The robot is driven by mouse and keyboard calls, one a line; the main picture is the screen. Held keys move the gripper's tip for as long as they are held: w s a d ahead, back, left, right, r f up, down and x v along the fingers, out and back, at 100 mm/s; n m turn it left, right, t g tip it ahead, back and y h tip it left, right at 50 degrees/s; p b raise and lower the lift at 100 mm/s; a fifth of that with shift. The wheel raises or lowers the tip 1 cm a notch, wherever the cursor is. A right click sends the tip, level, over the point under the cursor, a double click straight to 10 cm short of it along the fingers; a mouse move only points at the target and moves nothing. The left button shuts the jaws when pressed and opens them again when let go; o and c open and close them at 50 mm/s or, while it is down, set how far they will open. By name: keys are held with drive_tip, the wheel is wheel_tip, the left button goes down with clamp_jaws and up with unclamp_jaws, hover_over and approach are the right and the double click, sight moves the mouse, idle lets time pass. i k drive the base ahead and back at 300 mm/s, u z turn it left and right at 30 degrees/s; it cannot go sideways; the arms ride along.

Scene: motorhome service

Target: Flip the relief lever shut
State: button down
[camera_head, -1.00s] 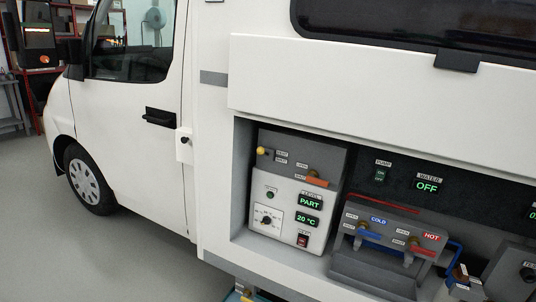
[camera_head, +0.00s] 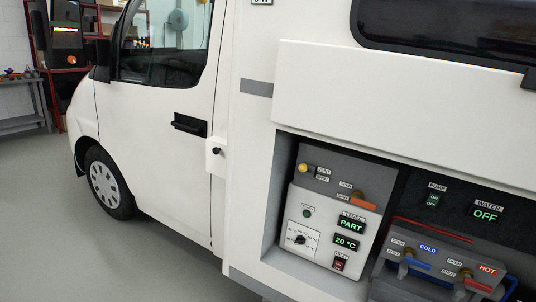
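A small lever with a yellow end (camera_head: 303,168) is on the grey upper part of the heater unit (camera_head: 333,225), in the open bay of the white vehicle. Small labels beside it seem to read VENT above and SHUT below. The yellow part looks short from here, so I cannot tell which label the lever is set to. An orange lever (camera_head: 363,201) with its own OPEN and SHUT labels is to its right on the same unit. My gripper is not in view.
The unit's displays (camera_head: 350,225) read PART and 20 °C. To the right are the COLD and HOT valve block (camera_head: 440,262) and a WATER display (camera_head: 486,213) reading OFF. The flap (camera_head: 400,110) overhangs the bay. Grey floor (camera_head: 165,262) is clear beside the vehicle.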

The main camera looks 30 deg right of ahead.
sight(303, 168)
drive_tip(key=z, duration=0.1)
drive_tip(key=i, duration=1.35)
drive_tip(key=z, duration=0.6)
